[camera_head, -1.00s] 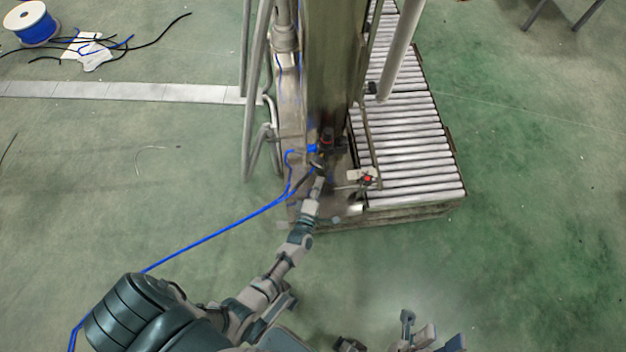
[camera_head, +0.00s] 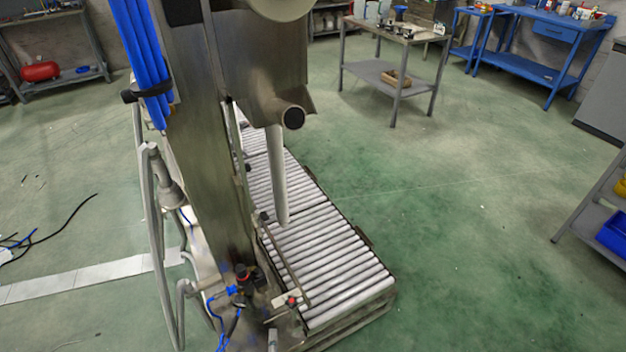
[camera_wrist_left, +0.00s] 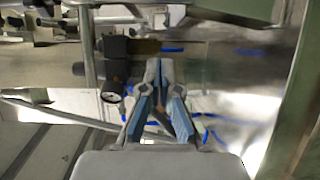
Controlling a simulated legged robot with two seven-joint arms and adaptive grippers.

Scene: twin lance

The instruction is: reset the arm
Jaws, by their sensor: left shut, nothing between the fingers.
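My left gripper (camera_wrist_left: 160,68) shows in the left wrist view with its fingertips together and nothing held between them. Its blue-grey inner pads form a narrow wedge. In the head view only a small grey part of the left gripper (camera_head: 272,338) shows at the bottom edge, by the machine's base. A black valve unit with a round gauge (camera_wrist_left: 112,91) is just left of the fingers in the wrist view; I cannot tell whether they touch. My right gripper is out of view.
A tall metal machine column (camera_head: 215,150) stands close in front. A roller conveyor (camera_head: 325,255) runs behind and right of it. Blue hoses (camera_head: 222,305) hang near the valves. Green floor (camera_head: 460,240) is clear to the right; a grey table (camera_head: 395,55) stands farther back.

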